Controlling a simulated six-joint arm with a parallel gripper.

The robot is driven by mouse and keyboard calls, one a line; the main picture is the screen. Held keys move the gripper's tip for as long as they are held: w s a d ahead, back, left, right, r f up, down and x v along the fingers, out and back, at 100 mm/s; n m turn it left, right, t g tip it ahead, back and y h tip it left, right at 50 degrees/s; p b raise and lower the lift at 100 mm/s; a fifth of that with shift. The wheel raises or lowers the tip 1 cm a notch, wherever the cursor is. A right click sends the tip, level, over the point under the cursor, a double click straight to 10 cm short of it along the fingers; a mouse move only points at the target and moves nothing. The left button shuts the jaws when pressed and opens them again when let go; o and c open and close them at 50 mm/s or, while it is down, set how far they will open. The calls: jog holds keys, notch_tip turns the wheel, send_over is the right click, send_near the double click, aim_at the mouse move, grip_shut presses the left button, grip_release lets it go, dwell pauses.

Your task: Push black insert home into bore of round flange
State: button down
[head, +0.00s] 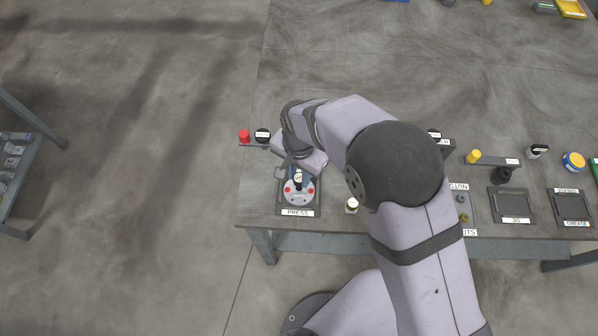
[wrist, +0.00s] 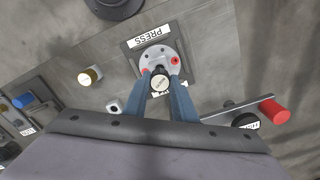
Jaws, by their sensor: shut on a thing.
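The round flange (head: 300,194) is a light grey disc with red spots and small holes, lying on the pad labelled PRESS. It also shows in the wrist view (wrist: 158,54). The black insert (wrist: 161,83), dark with a cream labelled top, is between the two blue fingers of my gripper (wrist: 161,76), which is shut on it. In the head view the insert (head: 298,179) appears over the middle of the flange. The bore is hidden behind the insert and fingers. I cannot tell how deep the insert sits in it, or whether it is in it.
A red-capped item (head: 244,136) and a black one (head: 262,135) stand on a rack behind and left of the pad. A cream-topped brass piece (head: 352,205) stands right of the pad. Dark trays (head: 513,205) lie farther right. The table's front edge is close.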

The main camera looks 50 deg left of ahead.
aim_at(299, 178)
jog(key=shift+f, duration=0.6)
jog(key=shift+f+b, duration=1.15)
jog(key=shift+f, duration=0.3)
dwell(1.5)
jog(key=c, duration=1.4)
grip_release()
jog(key=shift+r, duration=0.1)
jog(key=shift+r+b, duration=1.2)
jog(key=shift+r, duration=2.4)
